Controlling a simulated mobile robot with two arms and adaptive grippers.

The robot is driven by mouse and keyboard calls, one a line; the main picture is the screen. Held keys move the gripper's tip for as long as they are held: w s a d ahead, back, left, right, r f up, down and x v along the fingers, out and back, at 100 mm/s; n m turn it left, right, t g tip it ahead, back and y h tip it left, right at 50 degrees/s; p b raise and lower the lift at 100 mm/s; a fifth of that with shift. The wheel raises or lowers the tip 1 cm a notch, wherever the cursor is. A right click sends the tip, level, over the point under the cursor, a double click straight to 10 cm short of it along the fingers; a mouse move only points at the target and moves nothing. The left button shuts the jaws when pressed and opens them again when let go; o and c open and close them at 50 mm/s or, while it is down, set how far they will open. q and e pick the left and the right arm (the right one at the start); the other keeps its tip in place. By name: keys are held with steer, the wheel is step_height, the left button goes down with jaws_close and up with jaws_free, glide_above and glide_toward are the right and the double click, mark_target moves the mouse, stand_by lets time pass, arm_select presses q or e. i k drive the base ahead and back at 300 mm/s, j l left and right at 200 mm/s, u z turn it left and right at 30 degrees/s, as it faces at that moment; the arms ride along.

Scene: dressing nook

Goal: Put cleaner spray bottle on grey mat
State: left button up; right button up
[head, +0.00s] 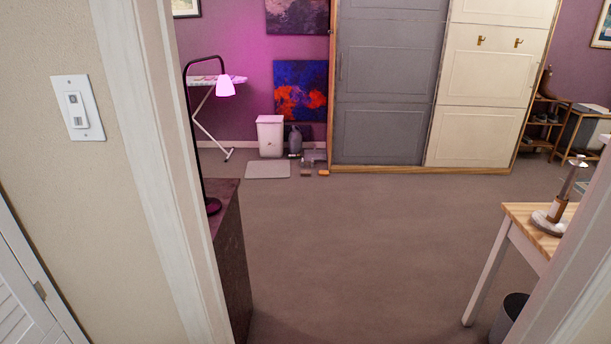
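A light grey mat (268,170) lies flat on the floor by the far wall, in front of a white bin (270,136). Its top looks bare. I cannot make out a cleaner spray bottle for certain. A dark grey rounded object (295,141) stands just right of the bin, too small and dim to identify. Several small items, one of them orange (323,173), lie on the floor right of the mat. Neither of my grippers is in view.
I look through a doorway with a white left jamb (165,150). A dark cabinet with a lamp (213,205) stands just inside at left. A wooden table (540,225) is at right, a dark bin (510,318) below it. The carpet (370,240) between is clear.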

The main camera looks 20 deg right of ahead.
mark_target(269, 165)
steer(key=i+l+z, duration=0.4)
steer(key=l, duration=0.2)
steer(key=i+l+z, duration=0.35)
steer(key=i, duration=0.25)
steer(key=i+l, duration=0.1)
steer(key=i, duration=0.6)
steer(key=i+l, duration=0.15)
steer(key=i, duration=0.55)
steer(key=i+l, duration=0.1)
steer(key=i, duration=0.55)
steer(key=i+u, duration=0.15)
steer(key=i, duration=0.55)
steer(key=i+u, duration=0.15)
steer(key=i, duration=0.5)
steer(key=i+l+u, duration=0.1)
steer(key=i, duration=0.6)
steer(key=i+j+z, duration=0.15)
steer(key=i, duration=0.25)
steer(key=i+j+z, duration=0.15)
steer(key=i, duration=0.25)
steer(key=i+j+z, duration=0.15)
steer(key=i, duration=0.25)
